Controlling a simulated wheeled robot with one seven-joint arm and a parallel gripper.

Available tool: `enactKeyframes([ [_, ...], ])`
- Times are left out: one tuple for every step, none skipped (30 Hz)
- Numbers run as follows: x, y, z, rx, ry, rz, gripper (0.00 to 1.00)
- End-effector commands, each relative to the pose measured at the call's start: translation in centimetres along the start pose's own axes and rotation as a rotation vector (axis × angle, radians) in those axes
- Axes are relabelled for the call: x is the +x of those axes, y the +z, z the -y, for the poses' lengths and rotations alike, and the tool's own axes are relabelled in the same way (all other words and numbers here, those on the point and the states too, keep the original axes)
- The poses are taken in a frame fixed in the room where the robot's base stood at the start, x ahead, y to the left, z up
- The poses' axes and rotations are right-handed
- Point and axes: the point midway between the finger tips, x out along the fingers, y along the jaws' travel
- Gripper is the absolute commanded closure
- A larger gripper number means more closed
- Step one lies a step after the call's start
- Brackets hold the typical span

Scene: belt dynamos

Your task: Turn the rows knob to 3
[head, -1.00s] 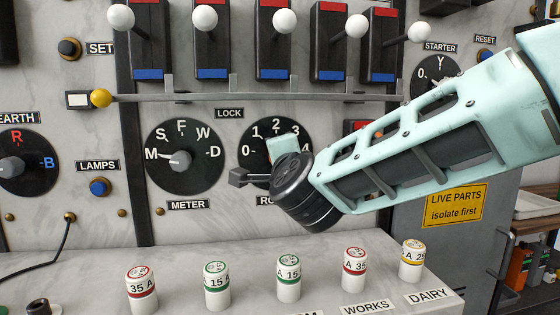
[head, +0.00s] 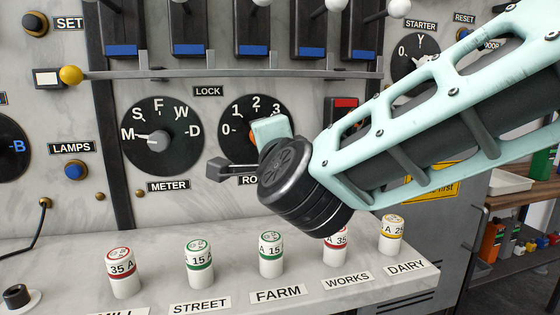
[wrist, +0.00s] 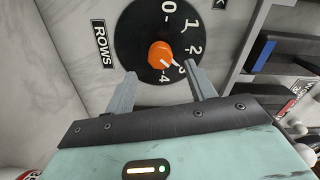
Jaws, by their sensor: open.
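The rows dial (head: 236,112) is a black disc with white numbers on the panel, above a partly covered ROWS label. Only a sliver of its orange knob (head: 253,136) shows in the head view. In the wrist view the orange knob (wrist: 158,53) is clear. Its pointer mark faces the lower right, near the 3 and 4; I cannot tell exactly which. My gripper (wrist: 160,70) is open and empty. Its two fingers stand apart just below the knob in the wrist view, not clearly around it. In the head view my arm covers the dial's lower right.
The meter dial (head: 162,136) is left of the rows dial. A horizontal bar (head: 230,75) runs above, below several white-knobbed levers. Several white fuses, such as the green-banded one (head: 271,254), stand on the ledge below. The STARTER dial (head: 413,62) is at upper right.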

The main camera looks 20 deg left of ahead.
Motion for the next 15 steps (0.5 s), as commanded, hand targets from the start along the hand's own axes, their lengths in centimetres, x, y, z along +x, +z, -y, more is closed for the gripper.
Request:
enactKeyframes([
  [-1.4, 0.0, 0.0, 0.000, -0.002, 0.000, 0.45],
  [-2.1, 0.0, 0.1, 0.000, -0.002, 0.001, 0.45],
  [-3.0, 0.1, 0.0, -0.001, -0.002, 0.002, 0.45],
  [-3.8, 0.0, 0.1, -0.001, -0.002, 0.001, 0.45],
  [-4.4, 0.0, 0.0, -0.001, -0.002, 0.000, 0.45],
  [-5.3, 0.0, 0.0, -0.001, -0.002, 0.000, 0.45],
  [-5.9, 0.0, 0.0, 0.000, -0.001, 0.001, 0.45],
  [-6.5, 0.0, 0.1, 0.000, -0.002, 0.001, 0.45],
  [-7.3, 0.0, 0.0, 0.000, -0.001, 0.001, 0.45],
  [-7.8, 0.0, 0.0, 0.000, -0.002, 0.000, 0.45],
  [-8.3, 0.0, 0.0, 0.000, -0.001, 0.000, 0.45],
  [-8.8, 0.0, 0.0, 0.001, -0.001, 0.000, 0.45],
  [-9.2, 0.0, 0.0, 0.000, 0.000, 0.000, 0.45],
  [-9.5, 0.0, 0.0, 0.000, -0.001, 0.000, 0.45],
  [-9.8, 0.0, 0.0, 0.000, 0.000, 0.000, 0.45],
])
